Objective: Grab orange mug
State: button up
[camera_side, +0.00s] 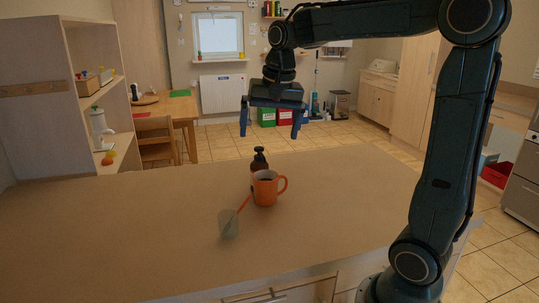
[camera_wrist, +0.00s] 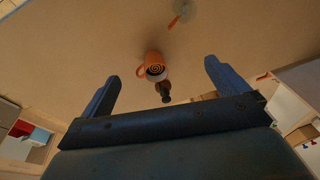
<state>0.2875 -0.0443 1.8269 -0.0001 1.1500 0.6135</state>
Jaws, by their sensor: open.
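The orange mug (camera_side: 265,188) stands upright on the brown table, its handle to the right in the side view. Something dark fills its inside. In the wrist view the mug (camera_wrist: 154,66) is seen from above, ahead of my fingers, with its handle to the left. My gripper (camera_side: 272,128) hangs above the table, higher than the mug and apart from it. Its two blue fingers are spread wide with nothing between them. In the wrist view my gripper (camera_wrist: 160,84) also shows both fingers apart.
A dark bottle (camera_side: 259,160) stands close behind the mug, partly hidden by it. A translucent cup (camera_side: 228,224) with an orange stick-like item in it stands in front-left. The rest of the table (camera_side: 120,235) is clear. A shelf unit (camera_side: 85,100) stands at the back left.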

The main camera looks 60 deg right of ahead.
jog(key=w+d+f+m+g, duration=0.1)
jog(key=w+d+f+m, duration=0.1)
jog(key=w+d+m, duration=0.35)
jog(key=m+g, duration=0.1)
jog(key=m, duration=0.1)
send_over(265, 158)
jog(key=shift+y, duration=0.3)
notch_tip(265, 158, down, 5)
jog(key=shift+r, duration=0.1)
jog(key=shift+f, duration=4.3)
jog(key=shift+f, duration=0.1)
jog(key=shift+s+a+f, duration=0.1)
jog(key=shift+s+f, duration=0.05)
jog(key=shift+f, duration=2.35)
jog(key=shift+c, duration=0.2)
jog(key=shift+r, duration=0.1)
jog(key=c, duration=2)
